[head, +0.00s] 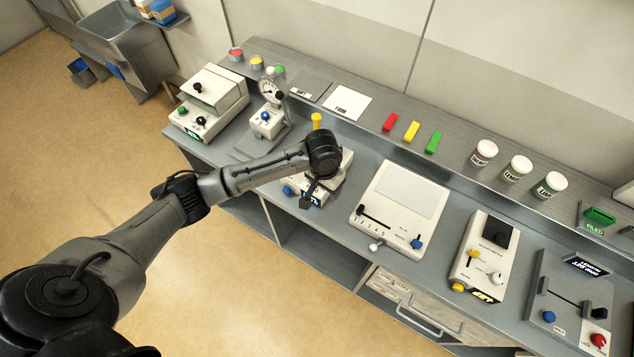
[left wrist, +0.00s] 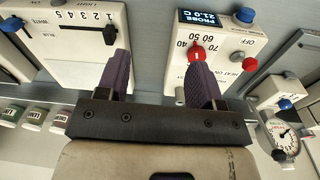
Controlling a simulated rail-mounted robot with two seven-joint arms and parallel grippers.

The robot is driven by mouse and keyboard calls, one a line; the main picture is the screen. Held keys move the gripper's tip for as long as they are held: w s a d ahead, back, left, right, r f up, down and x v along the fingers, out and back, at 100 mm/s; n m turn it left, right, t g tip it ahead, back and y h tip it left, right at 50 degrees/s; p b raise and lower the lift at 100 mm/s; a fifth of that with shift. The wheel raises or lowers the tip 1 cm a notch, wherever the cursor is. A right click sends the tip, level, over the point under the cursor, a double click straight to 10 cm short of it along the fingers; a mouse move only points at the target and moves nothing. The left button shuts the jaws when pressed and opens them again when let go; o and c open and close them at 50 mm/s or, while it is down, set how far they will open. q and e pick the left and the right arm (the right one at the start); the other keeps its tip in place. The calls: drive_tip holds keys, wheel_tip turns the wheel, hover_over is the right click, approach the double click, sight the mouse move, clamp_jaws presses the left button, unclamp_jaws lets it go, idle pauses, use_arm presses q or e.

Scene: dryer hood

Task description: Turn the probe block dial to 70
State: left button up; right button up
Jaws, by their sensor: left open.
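The probe block (head: 338,182) is a white box, mostly hidden behind my left arm in the head view. In the left wrist view the probe block (left wrist: 222,38) has a display reading PROBE 21.0 C. Its red dial (left wrist: 196,50) sits among the numbers 40, 50, 60 and 70; I cannot tell its exact setting. My left gripper (left wrist: 160,62) is open and empty, with one finger right by the dial, partly overlapping it in view. Contact cannot be told. In the head view my left gripper (head: 311,194) is over the probe block. My right gripper is not in view.
A white slider panel (head: 400,205) stands right of the probe block, and a dial gauge stand (head: 268,115) stands to its left. A blue knob (left wrist: 243,15) and another red knob (left wrist: 250,64) are on the probe block. Jars and coloured blocks line the back shelf.

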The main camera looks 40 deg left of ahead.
use_arm(q)
drive_tip(key=w+a+r+n+b, duration=0.2)
drive_tip(key=w+a+r+n, duration=0.1)
drive_tip(key=w+a, duration=0.35)
drive_tip(key=shift+g+y, duration=0.3)
drive_tip(key=f, duration=0.8)
drive_tip(key=s+a+f, duration=0.1)
drive_tip(key=f, duration=0.3)
drive_tip(key=shift+a, duration=0.1)
drive_tip(key=shift+f, duration=0.7)
drive_tip(key=shift+c, duration=0.3)
drive_tip(key=c, duration=0.9)
drive_tip(key=shift+o, duration=0.2)
